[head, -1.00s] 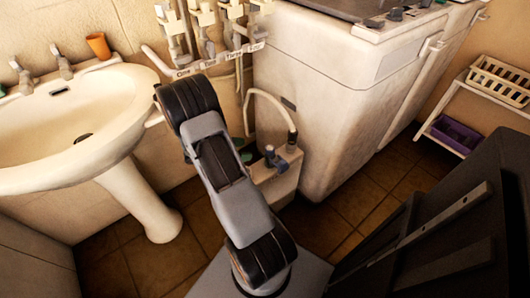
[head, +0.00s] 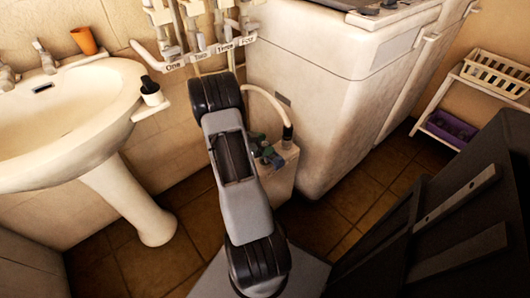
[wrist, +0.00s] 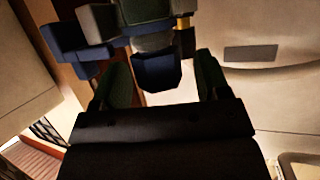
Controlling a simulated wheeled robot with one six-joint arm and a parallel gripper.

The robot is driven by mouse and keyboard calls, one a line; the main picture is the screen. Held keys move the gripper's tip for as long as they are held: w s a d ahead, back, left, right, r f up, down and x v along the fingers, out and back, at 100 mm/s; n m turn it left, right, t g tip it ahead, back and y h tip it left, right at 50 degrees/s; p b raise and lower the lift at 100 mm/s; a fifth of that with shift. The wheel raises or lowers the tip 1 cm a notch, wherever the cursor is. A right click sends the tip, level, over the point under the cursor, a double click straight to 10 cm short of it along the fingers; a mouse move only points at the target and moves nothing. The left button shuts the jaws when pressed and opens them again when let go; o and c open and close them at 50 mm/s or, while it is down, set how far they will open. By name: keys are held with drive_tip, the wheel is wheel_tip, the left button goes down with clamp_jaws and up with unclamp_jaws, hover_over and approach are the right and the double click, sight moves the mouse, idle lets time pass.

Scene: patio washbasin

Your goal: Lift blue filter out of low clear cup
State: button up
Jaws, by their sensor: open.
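My gripper (wrist: 162,62) is open in the wrist view, with a green finger on each side. A dark blue block-like piece, which looks like the blue filter (wrist: 157,74), shows between the fingers and is not gripped. A grey rounded piece lies just above it in the picture; I cannot tell whether it is the low clear cup. In the head view my arm hides most of the gripper. Small blue and green pieces (head: 272,158) show beside the arm at the top of a low white box (head: 283,178). I cannot make out the cup there.
Labelled holders hang on the wall behind. A big white cabinet (head: 310,110) stands right of the box. A white rack (head: 462,120) is far right.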

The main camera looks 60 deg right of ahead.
drive_tip(key=shift+s+d, duration=0.1)
drive_tip(key=c, duration=1)
